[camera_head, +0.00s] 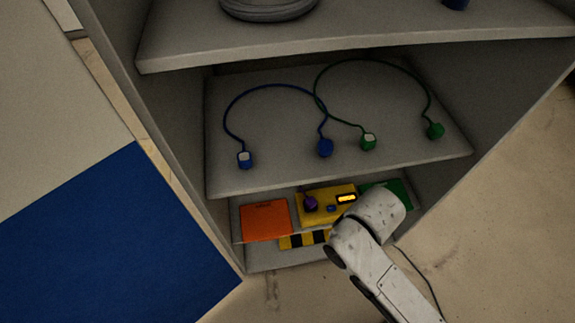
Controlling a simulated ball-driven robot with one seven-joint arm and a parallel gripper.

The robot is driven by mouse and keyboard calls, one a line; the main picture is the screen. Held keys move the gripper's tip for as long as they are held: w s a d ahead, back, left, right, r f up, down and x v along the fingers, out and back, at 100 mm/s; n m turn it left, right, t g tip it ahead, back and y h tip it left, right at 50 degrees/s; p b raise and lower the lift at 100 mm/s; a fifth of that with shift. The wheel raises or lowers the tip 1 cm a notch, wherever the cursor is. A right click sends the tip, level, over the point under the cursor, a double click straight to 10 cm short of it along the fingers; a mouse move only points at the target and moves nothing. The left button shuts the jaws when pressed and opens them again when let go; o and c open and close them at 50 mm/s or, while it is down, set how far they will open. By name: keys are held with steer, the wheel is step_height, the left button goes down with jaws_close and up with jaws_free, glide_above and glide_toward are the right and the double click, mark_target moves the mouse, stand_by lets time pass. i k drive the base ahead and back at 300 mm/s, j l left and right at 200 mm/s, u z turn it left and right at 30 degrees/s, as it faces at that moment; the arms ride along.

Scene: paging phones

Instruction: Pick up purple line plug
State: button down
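A small dark purple plug (310,203) sits on the left part of a yellow box (325,192) on the low shelf of the grey cabinet. My white arm reaches in from the lower right, and its upper links cover the area just right of the plug. My gripper itself does not show; it is hidden behind the arm or out of frame. No purple cord can be made out.
An orange panel (265,220) lies left of the yellow box, and a green panel (390,190) lies right, partly behind my arm. The middle shelf (270,178) above holds a blue cable (274,85) and a green cable (375,60) with plugs. The cabinet side walls bound the space.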

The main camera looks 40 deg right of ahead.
mark_target(311, 202)
steer(key=k+l+z, duration=0.1)
steer(key=k+z, duration=0.2)
steer(key=k, duration=0.2)
steer(key=k+l+z, duration=0.2)
steer(key=k+z, duration=0.15)
steer(key=k, duration=0.1)
